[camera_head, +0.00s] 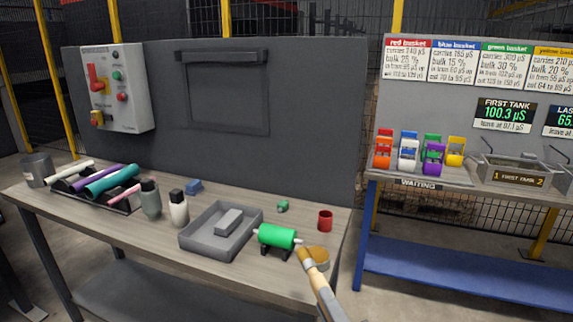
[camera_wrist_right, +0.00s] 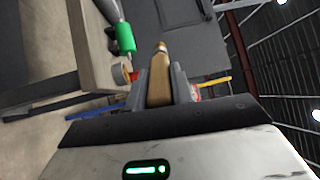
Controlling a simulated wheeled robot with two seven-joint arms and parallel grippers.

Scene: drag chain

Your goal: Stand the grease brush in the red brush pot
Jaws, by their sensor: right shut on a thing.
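The red brush pot (camera_head: 325,220) stands upright near the right end of the workbench, and no brush shows in it. My right gripper (camera_wrist_right: 160,88) is shut on the grease brush, whose wooden handle (camera_wrist_right: 160,70) sits between the jaws in the right wrist view. In the head view the brush (camera_head: 313,275) points up and away from the bottom edge, its head in front of the pot and beside a round tan-topped tin (camera_head: 320,254). I cannot tell whether brush and tin touch. My left gripper is out of view.
A green roller (camera_head: 277,236) on a stand and a grey tray (camera_head: 215,249) lie left of the brush. A small green part (camera_head: 282,206) is left of the pot. Bottles (camera_head: 179,208) stand further left. A blue-framed table (camera_head: 450,260) is at the right.

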